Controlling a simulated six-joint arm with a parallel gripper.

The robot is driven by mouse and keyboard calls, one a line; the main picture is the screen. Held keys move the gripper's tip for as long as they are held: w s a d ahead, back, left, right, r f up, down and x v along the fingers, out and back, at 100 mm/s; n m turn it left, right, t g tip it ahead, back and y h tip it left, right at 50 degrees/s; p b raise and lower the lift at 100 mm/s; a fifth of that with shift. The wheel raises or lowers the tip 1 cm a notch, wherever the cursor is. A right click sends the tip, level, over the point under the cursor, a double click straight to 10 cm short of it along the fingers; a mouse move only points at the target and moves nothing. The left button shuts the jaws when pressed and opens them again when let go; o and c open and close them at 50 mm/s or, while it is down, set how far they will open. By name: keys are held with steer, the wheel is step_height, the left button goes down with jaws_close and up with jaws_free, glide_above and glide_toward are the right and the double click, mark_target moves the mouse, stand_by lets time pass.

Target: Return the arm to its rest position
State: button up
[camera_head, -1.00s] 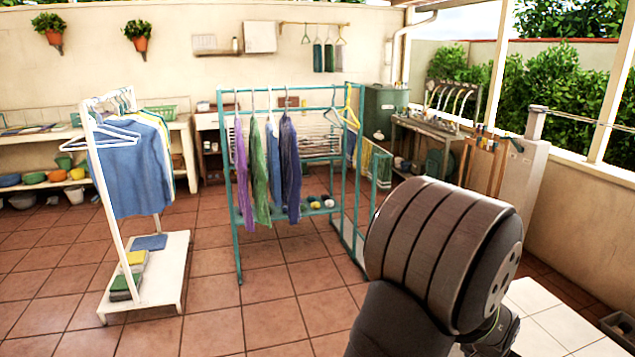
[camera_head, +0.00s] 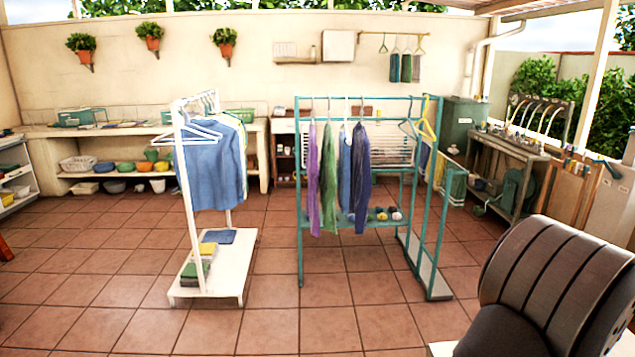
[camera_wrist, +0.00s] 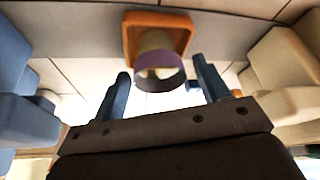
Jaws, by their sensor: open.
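My arm (camera_head: 560,285) shows only as a large dark ribbed joint at the lower right corner of the head view. My gripper is outside the head view. In the wrist view my gripper (camera_wrist: 161,68) is open, its two dark fingers spread apart. A pale, round cup-like thing with a purple band (camera_wrist: 160,76) shows beyond and between the fingers, by an orange square tray or frame (camera_wrist: 131,40). I cannot tell its distance, but neither finger appears to touch it.
A white rack (camera_head: 188,240) with blue shirts and a teal rack (camera_head: 301,200) with hanging garments stand on the tiles. A workbench (camera_head: 510,145) stands at the right. Blue (camera_wrist: 20,120) and cream (camera_wrist: 275,70) blocky shapes flank the wrist view. Open floor lies at front left.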

steer(key=v, duration=1.1)
steer(key=x, duration=1.1)
steer(key=shift+f, duration=0.4)
step_height(320, 180, up, 10)
steer(key=s+a, duration=0.2)
steer(key=a, duration=0.7)
steer(key=shift+n, duration=0.5)
steer(key=w+f, duration=0.2)
steer(key=w, duration=0.1)
steer(key=w+a+f, duration=0.1)
steer(key=w+f, duration=0.1)
steer(key=w, duration=0.2)
steer(key=w+f, duration=0.2)
steer(key=w, duration=0.1)
steer(key=shift+w+a, duration=0.35)
steer(key=shift+a, duration=0.05)
steer(key=f, duration=0.3)
steer(key=shift+w, duration=0.35)
steer(key=shift+f, duration=0.6)
